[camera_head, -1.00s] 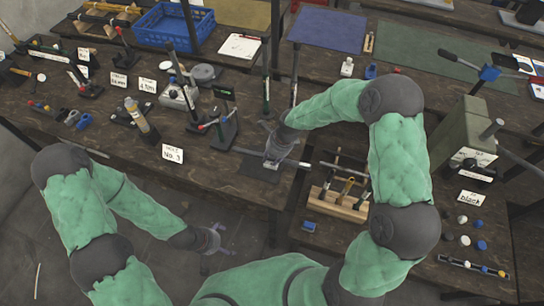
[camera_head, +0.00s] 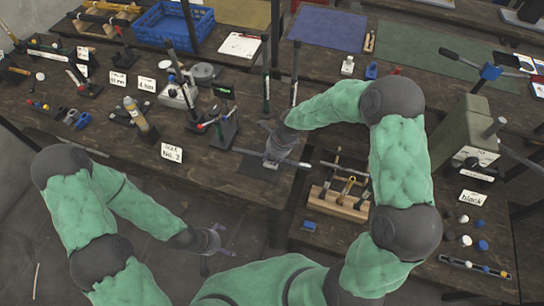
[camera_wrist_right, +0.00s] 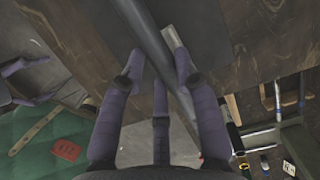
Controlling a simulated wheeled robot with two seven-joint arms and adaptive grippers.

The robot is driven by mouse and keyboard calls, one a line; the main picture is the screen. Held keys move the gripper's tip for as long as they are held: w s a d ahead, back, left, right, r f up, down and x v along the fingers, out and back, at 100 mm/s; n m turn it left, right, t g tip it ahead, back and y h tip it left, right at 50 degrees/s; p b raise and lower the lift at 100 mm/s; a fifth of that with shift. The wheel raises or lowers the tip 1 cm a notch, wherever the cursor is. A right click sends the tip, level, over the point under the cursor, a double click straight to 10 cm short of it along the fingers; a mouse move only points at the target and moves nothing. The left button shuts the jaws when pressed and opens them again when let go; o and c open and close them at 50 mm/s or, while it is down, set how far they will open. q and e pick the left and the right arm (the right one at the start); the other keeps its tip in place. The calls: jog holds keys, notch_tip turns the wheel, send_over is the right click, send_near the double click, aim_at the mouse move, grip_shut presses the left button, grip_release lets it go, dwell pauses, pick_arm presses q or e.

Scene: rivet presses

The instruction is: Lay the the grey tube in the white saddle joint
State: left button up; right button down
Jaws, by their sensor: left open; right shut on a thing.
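My right gripper (camera_head: 274,158) is shut on the grey tube (camera_head: 248,153), low over a dark mat (camera_head: 257,170) on the workbench. The tube lies nearly level, its ends sticking out on both sides of the fingers. In the right wrist view the tube (camera_wrist_right: 150,40) runs slantwise between the purple-grey fingers (camera_wrist_right: 159,75). A pale piece (camera_wrist_right: 173,38), possibly the white saddle joint, shows right beside the tube there. The fingers hide most of it, and I cannot tell whether the tube touches it. My left gripper (camera_head: 213,243) is open and empty, low in front of the bench.
A wooden rack of tools (camera_head: 338,198) stands to the right of the mat. A green press (camera_head: 466,132) is further right. A label card (camera_head: 172,153) and a bottle (camera_head: 140,115) are at the left. Bare bench lies left of the mat.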

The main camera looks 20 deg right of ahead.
pick_arm(q)
jog(key=shift+f, duration=0.2)
dwell(0.4)
jog(key=shift+f+b, duration=0.55)
jog(key=shift+b, duration=0.15)
dwell(2.4)
jog(key=shift+r, duration=0.1)
jog(key=shift+f+b, duration=0.45)
jog(key=shift+f, duration=0.1)
dwell(1.9)
jog(key=shift+r, duration=0.15)
jog(key=shift+r+p, duration=0.15)
jog(key=shift+p, duration=0.15)
dwell(1.3)
